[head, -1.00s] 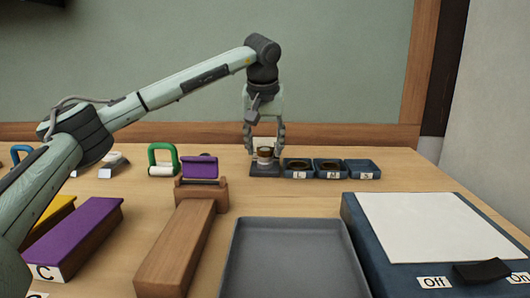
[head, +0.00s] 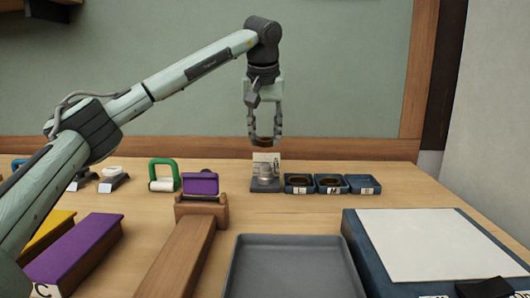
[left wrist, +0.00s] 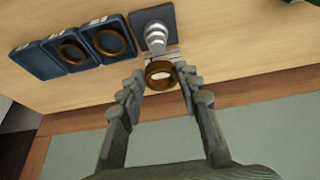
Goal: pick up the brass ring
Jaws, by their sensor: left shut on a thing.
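The brass ring (left wrist: 160,86) is held between the fingertips of my left gripper (left wrist: 160,76) in the left wrist view. In the head view my left gripper (head: 264,138) is shut on the ring (head: 264,143), above a small dark stand (head: 265,187) with a silver stepped post (head: 265,171). The ring is clear of the post, with a gap below it. The post also shows in the left wrist view (left wrist: 156,36). My right gripper is in neither view.
Right of the stand are small blue trays (head: 299,190), two with brass rings in them. A green-handled roller (head: 161,184) and purple piece (head: 201,184) stand left. A grey tray (head: 295,240) and white-topped blue box (head: 430,240) are in front.

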